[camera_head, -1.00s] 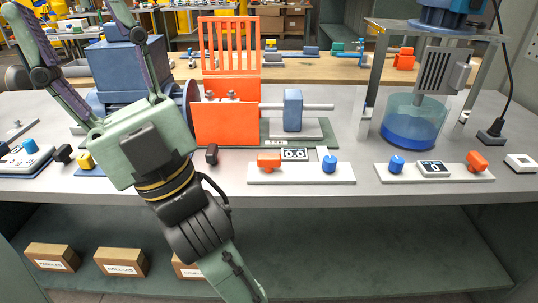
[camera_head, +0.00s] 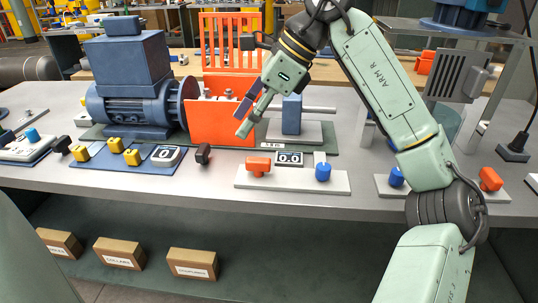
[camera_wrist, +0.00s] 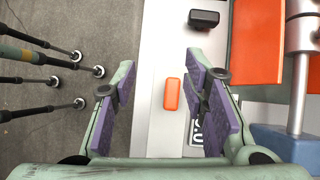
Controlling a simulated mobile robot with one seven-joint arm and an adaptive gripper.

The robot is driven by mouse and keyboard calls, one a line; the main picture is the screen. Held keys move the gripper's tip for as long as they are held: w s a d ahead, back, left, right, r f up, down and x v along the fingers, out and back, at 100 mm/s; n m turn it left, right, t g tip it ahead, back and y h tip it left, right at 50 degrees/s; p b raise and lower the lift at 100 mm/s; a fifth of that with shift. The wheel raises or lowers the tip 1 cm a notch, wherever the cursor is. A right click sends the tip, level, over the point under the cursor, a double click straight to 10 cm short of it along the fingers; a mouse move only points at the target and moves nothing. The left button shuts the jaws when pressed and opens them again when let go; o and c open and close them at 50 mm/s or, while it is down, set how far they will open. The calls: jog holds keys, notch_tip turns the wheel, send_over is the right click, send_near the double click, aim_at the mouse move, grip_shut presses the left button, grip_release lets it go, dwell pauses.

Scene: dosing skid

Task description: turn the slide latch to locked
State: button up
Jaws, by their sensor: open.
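No part is marked as the slide latch, so I cannot tell for sure which one it is. An orange handle (camera_head: 258,166) sits at the left of a white plate (camera_head: 300,186) on the bench front, with a display (camera_head: 289,158) and a blue knob (camera_head: 322,172). A small black block (camera_head: 203,153) stands left of the plate. My gripper (camera_head: 244,118) is above the bench, in front of the orange guard, pointing down. In the wrist view my gripper (camera_wrist: 155,92) is open and empty. The orange handle (camera_wrist: 172,95) shows beyond and between its fingers, apart from them. The right finger partly hides the display.
The orange guard (camera_head: 215,122) and blue motor (camera_head: 128,100) stand behind. A blue block (camera_head: 291,114) on a shaft is right of the guard. A second control plate (camera_head: 455,196) lies right, partly behind my arm. Yellow parts (camera_head: 115,146) sit on a blue mat at left.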

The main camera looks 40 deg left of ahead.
jog(key=m+t+h, duration=0.1)
jog(key=t, duration=0.1)
send_near(260, 159)
jog(key=r, duration=0.1)
jog(key=p+x, duration=0.1)
jog(key=x, duration=0.9)
jog(key=shift+f, duration=0.2)
grip_shut()
